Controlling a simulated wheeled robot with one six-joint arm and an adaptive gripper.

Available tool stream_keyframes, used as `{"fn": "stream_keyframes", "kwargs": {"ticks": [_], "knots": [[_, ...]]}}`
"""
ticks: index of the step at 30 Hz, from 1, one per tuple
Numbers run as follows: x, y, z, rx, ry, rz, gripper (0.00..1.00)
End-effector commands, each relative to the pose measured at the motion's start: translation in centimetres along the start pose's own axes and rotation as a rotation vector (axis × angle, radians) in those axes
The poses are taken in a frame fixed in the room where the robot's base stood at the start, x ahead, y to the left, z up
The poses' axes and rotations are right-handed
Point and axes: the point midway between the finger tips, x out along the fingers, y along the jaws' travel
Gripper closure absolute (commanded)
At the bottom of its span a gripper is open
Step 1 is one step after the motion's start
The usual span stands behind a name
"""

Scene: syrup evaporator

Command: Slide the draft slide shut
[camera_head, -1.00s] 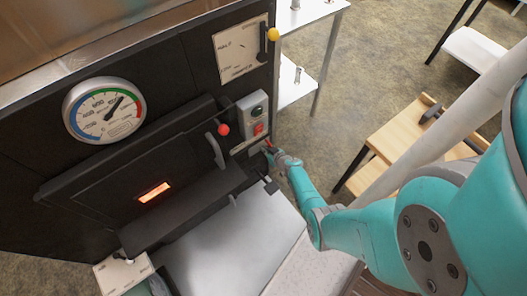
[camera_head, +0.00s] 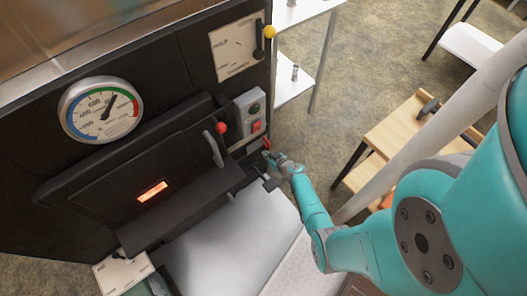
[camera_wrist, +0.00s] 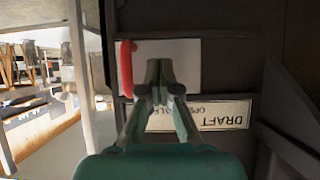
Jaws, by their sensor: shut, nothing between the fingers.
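The draft slide's red handle (camera_wrist: 126,70) stands upright at the left of a pale plate (camera_wrist: 186,66) in the wrist view. A white label reading DRAFT (camera_wrist: 226,115) appears upside down beside the plate. My gripper (camera_wrist: 160,66) is shut and empty, in front of the plate and to the right of the red handle in that view. I cannot tell whether it touches either. In the head view my gripper (camera_head: 270,157) is at the lower right side of the black evaporator front, close to the small red handle (camera_head: 266,143). My fingers hide part of the plate and label.
The black firebox door (camera_head: 150,190) with its glowing window is left of my gripper. A switch box (camera_head: 251,112) sits above it. A pale metal surface (camera_head: 235,240) lies below. A wooden bench (camera_head: 395,130) stands right, with open floor between.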

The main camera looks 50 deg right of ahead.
Motion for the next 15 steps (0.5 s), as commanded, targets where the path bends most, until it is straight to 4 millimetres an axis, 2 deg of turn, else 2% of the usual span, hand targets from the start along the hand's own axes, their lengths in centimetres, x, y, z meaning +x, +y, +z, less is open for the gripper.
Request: {"fn": "stream_keyframes", "kwargs": {"ticks": [9, 15], "knots": [[-3.2, 0.0, 1.2, 0.001, -0.001, 0.0, 1.0], [-4.3, 0.0, 1.5, 0.001, 0.0, 0.0, 1.0]]}}
